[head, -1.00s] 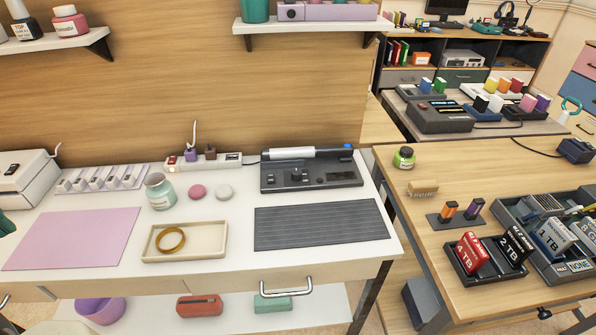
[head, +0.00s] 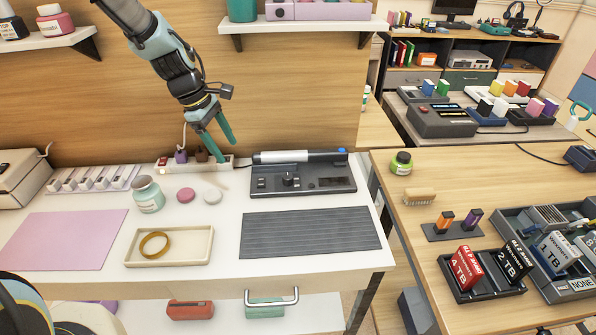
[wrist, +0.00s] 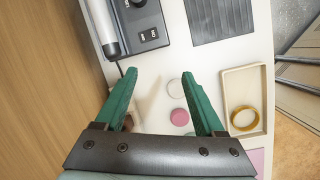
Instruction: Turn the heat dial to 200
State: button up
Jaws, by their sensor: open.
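A dark grey device (head: 335,181) sits at the back right of the white table, with a white and black cylinder (head: 300,156) lying along its back. A black dial (head: 289,180) stands on its top face; its setting is too small to read. Part of the device (wrist: 152,28) shows at the top of the wrist view. My gripper (head: 218,152) is open and empty, with green fingers pointing down, above the table left of the device. In the wrist view my gripper (wrist: 159,74) has nothing between its fingertips.
A white power strip (head: 205,164) with plugs lies near the wall beneath my gripper. A jar (head: 148,195), a pink puck (head: 187,195) and a white puck (head: 212,196) stand left of the device. A ribbed dark mat (head: 310,233) lies in front. A shelf (head: 300,27) hangs above.

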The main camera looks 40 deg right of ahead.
jog(key=n+g, duration=0.1)
jog(key=n, duration=0.1)
send_near(286, 176)
jog(key=a+r, duration=0.1)
jog(key=r, duration=0.1)
jog(key=p+x, duration=0.1)
jog(key=x, duration=0.4)
jog(key=p+x, duration=0.2)
jog(key=x, duration=0.4)
jog(key=shift+w+d, duration=0.15)
jog(key=shift+d, duration=0.1)
grip_shut()
